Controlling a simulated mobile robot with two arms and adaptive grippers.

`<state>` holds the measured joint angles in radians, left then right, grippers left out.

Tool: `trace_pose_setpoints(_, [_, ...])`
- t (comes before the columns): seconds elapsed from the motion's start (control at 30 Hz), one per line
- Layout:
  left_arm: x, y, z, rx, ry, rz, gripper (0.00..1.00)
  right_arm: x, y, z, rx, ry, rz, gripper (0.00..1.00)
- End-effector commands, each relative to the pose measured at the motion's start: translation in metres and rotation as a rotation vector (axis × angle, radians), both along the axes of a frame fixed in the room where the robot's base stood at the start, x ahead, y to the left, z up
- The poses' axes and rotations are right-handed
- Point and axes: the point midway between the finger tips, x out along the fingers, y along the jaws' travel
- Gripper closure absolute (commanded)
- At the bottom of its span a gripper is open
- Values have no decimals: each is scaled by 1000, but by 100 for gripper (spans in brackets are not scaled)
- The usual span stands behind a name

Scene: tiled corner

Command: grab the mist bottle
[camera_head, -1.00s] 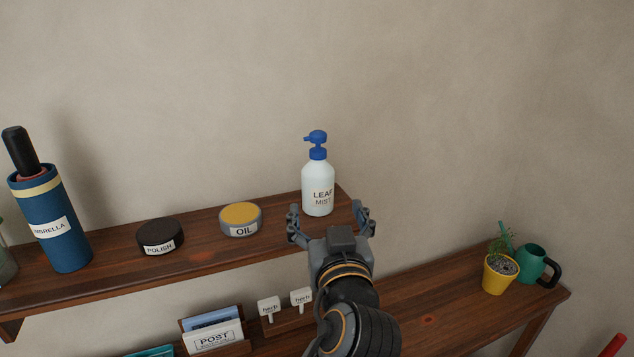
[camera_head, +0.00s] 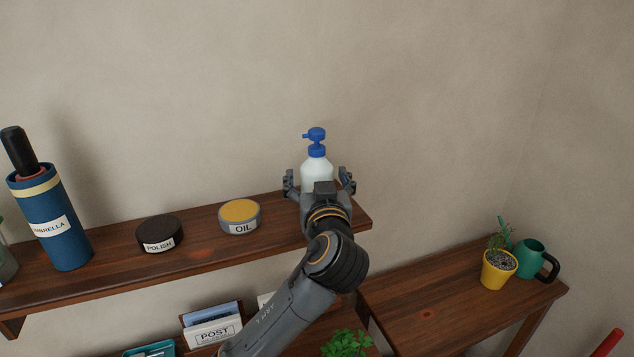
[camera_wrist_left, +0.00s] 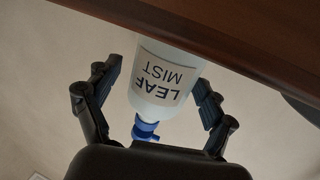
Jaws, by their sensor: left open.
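The mist bottle (camera_head: 317,170) is white with a blue pump top and stands upright near the right end of the upper wooden shelf. My left gripper (camera_head: 319,181) is open, with one finger on each side of the bottle and its lower body hidden behind the gripper. In the left wrist view the bottle (camera_wrist_left: 165,80) appears upside down, its "LEAF MIST" label facing me. There it sits between the spread fingers of my left gripper (camera_wrist_left: 152,92), with a visible gap on the left side. My right gripper is not in view.
On the upper shelf (camera_head: 110,275) stand an oil tin (camera_head: 240,216), a polish tin (camera_head: 159,233) and a blue umbrella holder (camera_head: 50,220). Below are a post holder (camera_head: 213,325) and a green plant (camera_head: 346,343). A yellow pot (camera_head: 498,270) and green watering can (camera_head: 530,258) stand lower right.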

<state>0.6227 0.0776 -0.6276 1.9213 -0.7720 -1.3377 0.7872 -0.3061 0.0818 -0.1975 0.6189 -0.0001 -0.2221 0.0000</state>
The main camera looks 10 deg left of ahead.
Motion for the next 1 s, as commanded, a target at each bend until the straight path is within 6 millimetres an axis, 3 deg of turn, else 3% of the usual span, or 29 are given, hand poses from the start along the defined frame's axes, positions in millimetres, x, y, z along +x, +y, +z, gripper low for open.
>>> trace_pose_setpoints(0.07, [0,0,0,0,0,0,17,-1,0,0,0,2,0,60])
trace_pose_setpoints(0.4, [0,0,0,1,0,0,86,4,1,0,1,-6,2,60])
trace_pose_setpoints(0.77, [-1,-1,8,-1,-1,0,86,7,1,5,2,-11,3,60])
trace_pose_setpoints(1.0, [-5,-2,44,-4,-4,-2,86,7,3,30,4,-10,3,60])
